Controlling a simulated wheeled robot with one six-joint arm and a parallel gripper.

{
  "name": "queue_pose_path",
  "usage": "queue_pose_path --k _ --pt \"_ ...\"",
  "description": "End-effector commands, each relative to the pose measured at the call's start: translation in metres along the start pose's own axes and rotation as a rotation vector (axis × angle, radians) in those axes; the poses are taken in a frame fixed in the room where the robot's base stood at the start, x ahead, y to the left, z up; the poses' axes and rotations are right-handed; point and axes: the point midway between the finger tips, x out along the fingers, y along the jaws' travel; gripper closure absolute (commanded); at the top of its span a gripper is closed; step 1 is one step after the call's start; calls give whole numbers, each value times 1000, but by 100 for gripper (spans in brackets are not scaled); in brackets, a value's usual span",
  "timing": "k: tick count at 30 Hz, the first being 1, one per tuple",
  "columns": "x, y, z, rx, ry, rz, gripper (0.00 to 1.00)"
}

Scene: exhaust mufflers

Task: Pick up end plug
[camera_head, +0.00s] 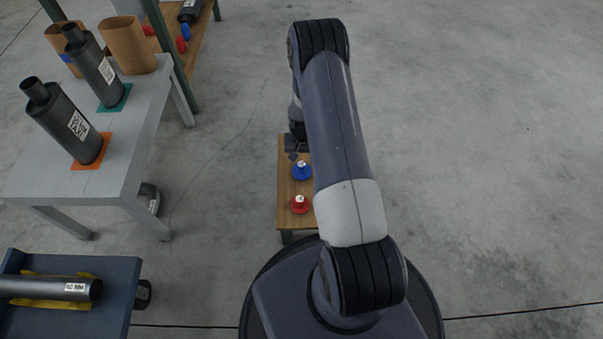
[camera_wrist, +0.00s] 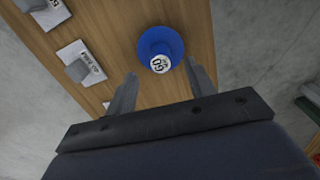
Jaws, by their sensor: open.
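A blue end plug (camera_head: 302,171) with a white label stands on a small wooden table (camera_head: 285,214), and a red end plug (camera_head: 300,204) stands on the same table nearer my base. In the wrist view the blue plug (camera_wrist: 160,46) shows a label that seems to read 60, beyond the fingertips and between their lines. My gripper (camera_wrist: 160,82) is open and empty, its two fingers apart on either side of the space before the blue plug. In the head view my gripper (camera_head: 296,150) is small and partly hidden by my arm, close to the blue plug.
A blue bench (camera_head: 118,300) bears a lying pipe (camera_head: 50,288). Floor at right is clear.

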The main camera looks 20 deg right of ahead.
Motion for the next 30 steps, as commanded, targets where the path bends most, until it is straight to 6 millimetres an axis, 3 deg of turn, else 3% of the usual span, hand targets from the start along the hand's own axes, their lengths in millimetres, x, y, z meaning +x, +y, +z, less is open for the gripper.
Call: queue_pose_path --k 9,16,30 --pt "46 -1 1 -1 -2 0 49" --pt "47 -1 0 -1 0 0 49" --pt "47 -1 1 -1 -1 0 86"
